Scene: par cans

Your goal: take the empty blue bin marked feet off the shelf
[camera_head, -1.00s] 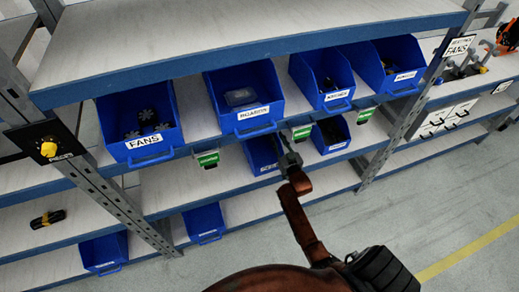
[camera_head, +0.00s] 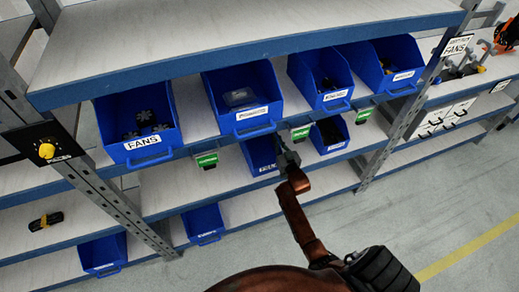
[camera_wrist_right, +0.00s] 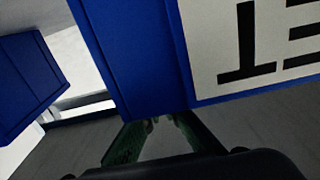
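The blue bin (camera_head: 261,154) is on the middle shelf; its small label is hard to read in the head view and its inside is mostly hidden. In the right wrist view the bin (camera_wrist_right: 135,55) fills the upper middle, with a white label (camera_wrist_right: 265,45) whose large upside-down letters include T and E. My right gripper (camera_head: 287,158) is at the front right of this bin. In the wrist view its two green fingers (camera_wrist_right: 162,120) are apart, tips at the bin's lower edge; contact is unclear. My left gripper is out of view.
Bins with parts, including a FANS bin (camera_head: 137,126), line the shelf above. Another blue bin (camera_head: 329,134) stands to the right on the same shelf. Green tags (camera_head: 206,160) hang from the upper shelf edge. A metal post (camera_head: 385,150) stands right. The floor (camera_head: 430,210) in front is clear.

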